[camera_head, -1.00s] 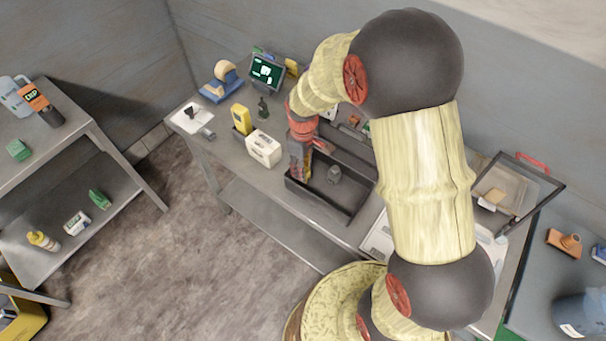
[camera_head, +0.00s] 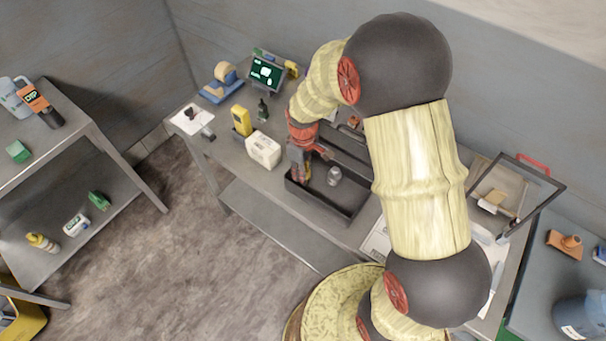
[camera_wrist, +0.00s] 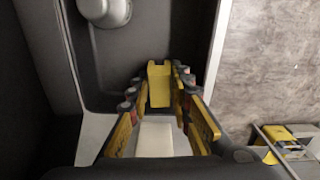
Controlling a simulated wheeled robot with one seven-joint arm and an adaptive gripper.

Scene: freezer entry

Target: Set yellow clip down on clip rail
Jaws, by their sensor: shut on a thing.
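The yellow clip (camera_wrist: 158,84) is between my fingertips in the wrist view, over the inside of a dark tray (camera_wrist: 190,45). My gripper (camera_wrist: 158,92) is shut on it. In the head view my gripper (camera_head: 302,175) points down at the left end of the same tray (camera_head: 320,204), left of a small grey round object (camera_head: 334,176). That object also shows in the wrist view (camera_wrist: 104,10). I cannot tell whether the clip touches the tray floor. I cannot pick out the clip rail for certain; my arm covers part of the table's back.
A white box (camera_head: 263,149) stands just left of the tray, with a yellow device (camera_head: 241,120) beyond it. A screen (camera_head: 267,73) and a tape dispenser (camera_head: 221,84) stand at the back left. A framed clear lid (camera_head: 515,190) stands to the right.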

